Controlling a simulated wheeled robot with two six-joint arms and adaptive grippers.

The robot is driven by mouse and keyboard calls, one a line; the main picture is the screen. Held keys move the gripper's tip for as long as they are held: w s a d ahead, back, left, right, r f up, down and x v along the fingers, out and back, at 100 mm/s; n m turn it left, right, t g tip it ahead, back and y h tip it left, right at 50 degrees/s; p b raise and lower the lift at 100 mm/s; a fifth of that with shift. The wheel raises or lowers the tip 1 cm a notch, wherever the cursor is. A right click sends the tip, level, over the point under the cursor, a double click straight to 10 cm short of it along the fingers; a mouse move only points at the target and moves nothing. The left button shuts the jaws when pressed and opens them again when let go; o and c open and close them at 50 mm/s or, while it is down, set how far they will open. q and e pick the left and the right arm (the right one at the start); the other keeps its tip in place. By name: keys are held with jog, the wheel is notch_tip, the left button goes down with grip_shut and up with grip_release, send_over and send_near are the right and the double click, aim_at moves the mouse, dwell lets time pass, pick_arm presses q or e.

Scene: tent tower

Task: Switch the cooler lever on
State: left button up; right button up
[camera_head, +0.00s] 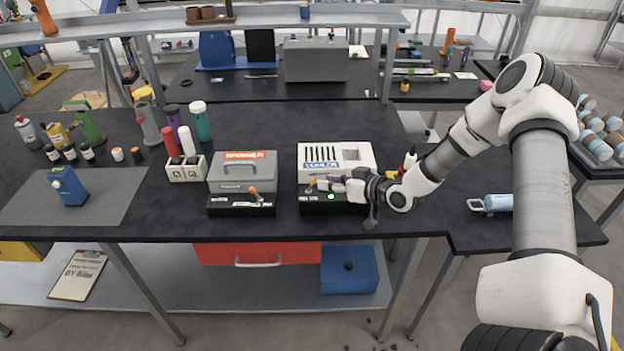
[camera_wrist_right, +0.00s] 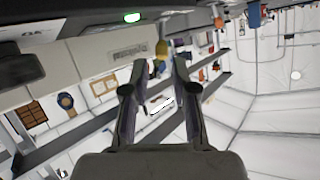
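The white cooler (camera_head: 337,158), marked COOLER, stands on the dark bench. In front of it is its black control box (camera_head: 345,204) with a lit green light (camera_head: 331,197), which also shows in the right wrist view (camera_wrist_right: 132,17). The lever's yellow knob (camera_head: 312,182) is at the box's left part. My right gripper (camera_head: 325,184) reaches in from the right, low over the box. In the right wrist view its fingers (camera_wrist_right: 159,62) are parted, and the yellow knob (camera_wrist_right: 161,48) shows between or just beyond the tips; contact cannot be told. My left gripper is not in view.
A grey case (camera_head: 242,172) with a similar black box and orange-tipped lever (camera_head: 253,191) stands close on the left. A red-and-white bottle (camera_head: 409,161) is right of the cooler. The bench's front edge is near.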

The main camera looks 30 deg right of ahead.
aim_at(314, 181)
jog(key=x, duration=0.5)
jog(key=shift+a, duration=0.15)
jog(key=shift+w+a+f, duration=0.1)
jog(key=shift+w+f, duration=0.1)
jog(key=shift+w, duration=0.2)
